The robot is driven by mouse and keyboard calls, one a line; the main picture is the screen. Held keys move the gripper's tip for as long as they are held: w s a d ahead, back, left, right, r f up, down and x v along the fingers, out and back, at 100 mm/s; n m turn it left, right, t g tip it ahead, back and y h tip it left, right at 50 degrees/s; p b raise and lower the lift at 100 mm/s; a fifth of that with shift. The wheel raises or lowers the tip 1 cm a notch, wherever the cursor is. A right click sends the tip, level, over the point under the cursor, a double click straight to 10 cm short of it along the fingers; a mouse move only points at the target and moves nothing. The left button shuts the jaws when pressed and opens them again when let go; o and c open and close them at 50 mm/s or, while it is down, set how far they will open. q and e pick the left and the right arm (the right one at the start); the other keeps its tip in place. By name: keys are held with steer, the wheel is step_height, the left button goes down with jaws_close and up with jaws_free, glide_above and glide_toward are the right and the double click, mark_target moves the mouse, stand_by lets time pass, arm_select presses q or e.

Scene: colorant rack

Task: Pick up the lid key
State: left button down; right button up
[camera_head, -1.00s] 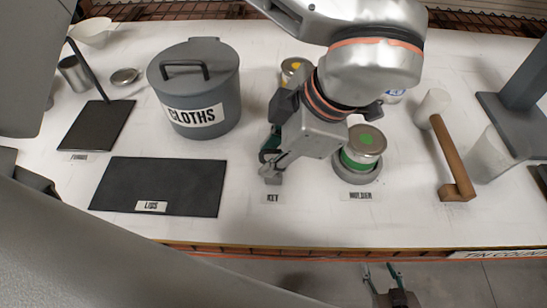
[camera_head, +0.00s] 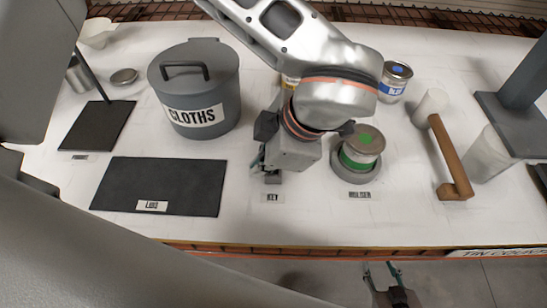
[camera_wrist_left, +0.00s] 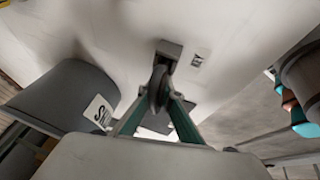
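The lid key (camera_wrist_left: 158,88) shows in the left wrist view as a dark, rounded piece between my left fingertips. It stands at a small dark block (camera_wrist_left: 170,48) on the white table, beside a label reading KEY. My left gripper (camera_wrist_left: 160,85) points down at it, with its teal fingers converged against the key's sides. In the head view my left gripper (camera_head: 268,168) is over the block (camera_head: 273,178), and its own wrist hides most of the key. I cannot tell whether the key is clear of the block. My right gripper (camera_head: 383,272) is open and empty, beyond the table's front edge.
A grey CLOTHS bin (camera_head: 200,95) stands to the left, and a dark LIDS mat (camera_head: 155,185) lies in front of it. A green-marked tin (camera_head: 362,148) sits in a round holder (camera_head: 357,175) close on the right.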

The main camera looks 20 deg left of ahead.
arm_select(q)
steer(key=shift+w+r, duration=0.1)
steer(key=shift+w, duration=0.05)
steer(key=shift+r, duration=0.45)
step_height(320, 180, up, 19)
steer(key=p, duration=0.1)
steer(key=shift+p, duration=0.3)
